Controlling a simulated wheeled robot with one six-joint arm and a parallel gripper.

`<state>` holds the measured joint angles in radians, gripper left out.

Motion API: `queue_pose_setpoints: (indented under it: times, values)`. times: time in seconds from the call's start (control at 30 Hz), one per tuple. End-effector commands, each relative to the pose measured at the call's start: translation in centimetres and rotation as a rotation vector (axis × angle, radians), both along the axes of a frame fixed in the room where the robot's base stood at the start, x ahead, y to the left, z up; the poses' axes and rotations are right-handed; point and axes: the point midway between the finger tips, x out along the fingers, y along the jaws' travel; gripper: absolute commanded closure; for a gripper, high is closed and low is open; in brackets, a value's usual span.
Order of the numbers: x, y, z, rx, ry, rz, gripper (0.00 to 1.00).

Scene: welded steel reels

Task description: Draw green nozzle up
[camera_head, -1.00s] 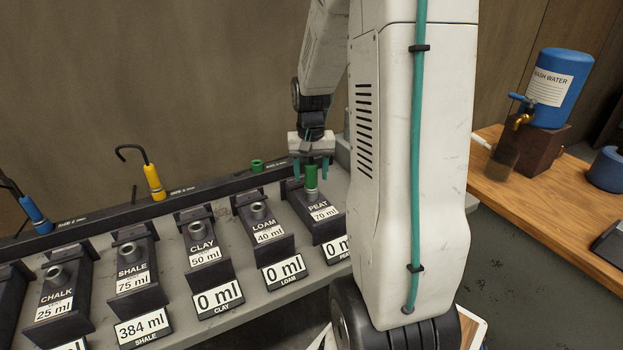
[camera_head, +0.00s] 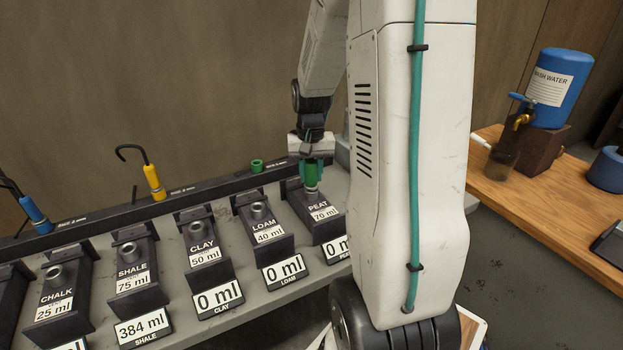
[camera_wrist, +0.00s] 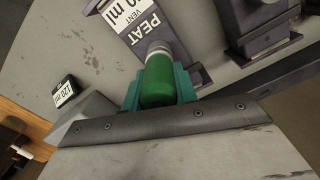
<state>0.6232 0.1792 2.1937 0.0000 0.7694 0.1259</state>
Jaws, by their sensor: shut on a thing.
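The green nozzle (camera_head: 311,175) stands upright at the PEAT box (camera_head: 324,226), at the right end of the row. My gripper (camera_head: 311,170) is shut on it, with one teal finger on each side. In the wrist view, the nozzle (camera_wrist: 158,84) lies between the teal fingers (camera_wrist: 159,92), with a grey collar at its far end, against the PEAT box (camera_wrist: 150,25). I cannot tell whether its lower end is still seated in the box's socket.
To the left stand similar boxes such as LOAM (camera_head: 263,225), CLAY (camera_head: 203,243) and SHALE (camera_head: 133,268). Behind runs a dark rail with a green ring (camera_head: 257,165), a yellow nozzle (camera_head: 154,182) and a blue nozzle (camera_head: 35,215). A wooden table (camera_head: 540,205) is at right.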

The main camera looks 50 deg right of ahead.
Motion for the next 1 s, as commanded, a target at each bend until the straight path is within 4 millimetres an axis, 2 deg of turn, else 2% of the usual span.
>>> queue_pose_setpoints:
  times: [0.6,1.0]
  values:
    - [0.1,0.0,3.2,-0.002,-0.002,0.000,1.00]
    - [0.0,0.0,3.4,-0.001,-0.001,0.000,1.00]
